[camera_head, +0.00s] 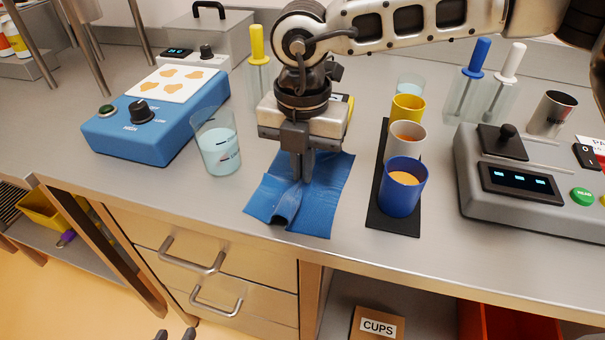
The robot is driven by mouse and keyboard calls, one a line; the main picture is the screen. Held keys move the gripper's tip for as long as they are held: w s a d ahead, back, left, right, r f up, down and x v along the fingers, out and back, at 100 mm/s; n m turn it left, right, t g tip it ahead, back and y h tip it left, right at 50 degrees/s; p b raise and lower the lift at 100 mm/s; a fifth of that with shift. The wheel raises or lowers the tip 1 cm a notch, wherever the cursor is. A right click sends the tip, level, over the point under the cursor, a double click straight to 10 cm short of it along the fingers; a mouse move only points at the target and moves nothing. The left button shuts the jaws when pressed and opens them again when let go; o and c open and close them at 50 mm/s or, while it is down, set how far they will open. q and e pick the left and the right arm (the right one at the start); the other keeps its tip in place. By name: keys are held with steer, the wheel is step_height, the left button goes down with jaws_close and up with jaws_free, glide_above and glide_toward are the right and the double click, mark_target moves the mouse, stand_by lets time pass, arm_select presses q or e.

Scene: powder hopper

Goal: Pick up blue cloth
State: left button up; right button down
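The blue cloth (325,196) lies on the grey counter near its front edge, wrinkled, with a raised fold at its left part. My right gripper (302,178) points straight down onto the cloth. Its fingers are close together and appear shut on the cloth where it bunches up; the very tips are partly hidden by the folds. The cloth still rests on the counter. Only the dark fingertips of my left gripper (175,335) show at the bottom edge, apart and empty, low in front of the drawers.
A clear beaker (217,142) and a blue hotplate (146,126) stand left of the cloth. Right of it, a black tray (393,221) holds blue (402,196), white (418,151) and yellow cups. A grey device (540,190) stands further right. Drawers (210,262) are below the counter.

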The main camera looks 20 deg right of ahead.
step_height(320, 180, up, 11)
steer(key=p, duration=0.4)
